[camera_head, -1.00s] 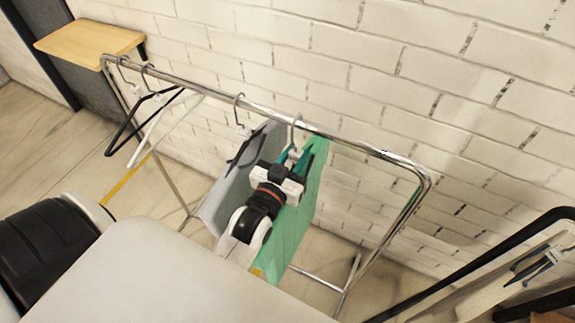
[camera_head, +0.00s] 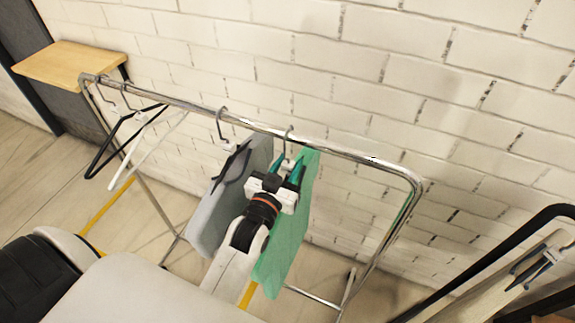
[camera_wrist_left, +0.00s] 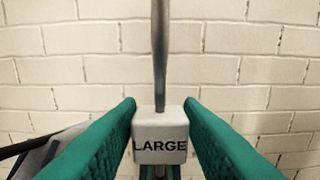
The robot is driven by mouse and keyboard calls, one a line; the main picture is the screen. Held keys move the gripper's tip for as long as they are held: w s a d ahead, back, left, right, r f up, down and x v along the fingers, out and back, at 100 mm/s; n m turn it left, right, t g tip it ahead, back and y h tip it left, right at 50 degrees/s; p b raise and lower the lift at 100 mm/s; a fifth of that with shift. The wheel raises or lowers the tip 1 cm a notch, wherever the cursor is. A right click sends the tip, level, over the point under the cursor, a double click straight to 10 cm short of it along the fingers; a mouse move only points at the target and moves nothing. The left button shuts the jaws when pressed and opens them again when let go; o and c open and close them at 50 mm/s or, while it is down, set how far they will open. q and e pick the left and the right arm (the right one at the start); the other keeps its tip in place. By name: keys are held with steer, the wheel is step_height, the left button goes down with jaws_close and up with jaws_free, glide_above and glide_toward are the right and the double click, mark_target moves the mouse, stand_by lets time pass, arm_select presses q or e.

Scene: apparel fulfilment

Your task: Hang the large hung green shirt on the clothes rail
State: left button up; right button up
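The green shirt (camera_head: 288,230) hangs from a hanger with a white block, and the hanger's hook (camera_head: 288,135) is at the clothes rail (camera_head: 340,150), appearing over it. The block (camera_wrist_left: 160,138) reads LARGE in the left wrist view, with the grey stem rising above it. My left gripper (camera_head: 287,173) is just below the rail, in front of the shirt. Exact finger contact is hard to see. My right gripper is not in view.
A grey garment (camera_head: 222,205) hangs close on the left of the green shirt. A black hanger (camera_head: 118,140) and a white hanger (camera_head: 140,155) are farther left. The rail is free right of the shirt. A wooden shelf (camera_head: 70,64) and a black-framed rack (camera_head: 500,250) flank it; a brick wall is behind.

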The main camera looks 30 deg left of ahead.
arm_select(q)
steer(key=o, duration=0.3)
steer(key=shift+o, duration=0.2)
steer(key=shift+s+f, duration=0.1)
steer(key=shift+s+f, duration=0.1)
steer(key=shift+s, duration=0.3)
steer(key=s+b, duration=0.1)
steer(key=s, duration=0.2)
steer(key=s+b, duration=0.1)
steer(key=s, duration=0.2)
steer(key=s+b, duration=0.1)
steer(key=s, duration=0.2)
steer(key=shift+s+d, duration=0.25)
steer(key=shift+d, duration=0.05)
steer(key=shift+s+r, duration=0.2)
steer(key=shift+s, duration=0.6)
